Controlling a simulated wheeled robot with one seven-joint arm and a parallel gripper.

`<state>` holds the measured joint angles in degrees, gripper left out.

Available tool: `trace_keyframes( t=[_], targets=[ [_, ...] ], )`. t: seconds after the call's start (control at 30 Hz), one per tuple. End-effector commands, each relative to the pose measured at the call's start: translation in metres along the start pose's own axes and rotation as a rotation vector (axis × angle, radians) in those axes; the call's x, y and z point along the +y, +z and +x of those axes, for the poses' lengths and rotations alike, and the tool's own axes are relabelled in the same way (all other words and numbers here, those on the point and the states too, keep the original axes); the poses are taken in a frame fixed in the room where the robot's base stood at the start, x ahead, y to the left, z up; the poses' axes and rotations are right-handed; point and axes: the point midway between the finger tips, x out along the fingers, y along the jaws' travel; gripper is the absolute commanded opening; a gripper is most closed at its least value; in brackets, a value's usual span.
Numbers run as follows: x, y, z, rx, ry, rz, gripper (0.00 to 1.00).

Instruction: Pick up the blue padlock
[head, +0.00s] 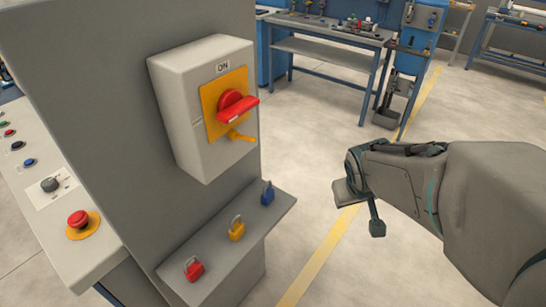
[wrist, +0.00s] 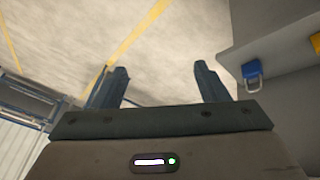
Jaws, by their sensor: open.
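The blue padlock (head: 267,193) stands at the far right end of a small grey shelf (head: 275,225) in the head view. It also shows in the wrist view (wrist: 250,69), to the right of my fingers, with its metal shackle visible. My gripper (head: 358,209) is in the air to the right of the shelf in the head view, apart from the padlock. In the wrist view my gripper's two fingers (wrist: 158,80) are spread, with only floor seen between them. The gripper is open and empty.
A yellow padlock (head: 236,230) and a red padlock (head: 194,269) stand on the same shelf. Above it is a switch box (head: 205,110) with a red handle (head: 237,107) on a grey panel. A workbench (head: 330,45) stands behind. The floor right of the shelf is clear.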

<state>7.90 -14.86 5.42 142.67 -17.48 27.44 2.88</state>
Motion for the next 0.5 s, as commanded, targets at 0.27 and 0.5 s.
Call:
trace_keyframes(
  t=[0.27, 0.5],
  targets=[
    [-0.006, -0.052, 0.098, 0.241, -0.072, -0.293, 0.67],
    [-0.067, -0.065, 0.145, 0.509, -0.385, -0.448, 0.67]
  ],
)
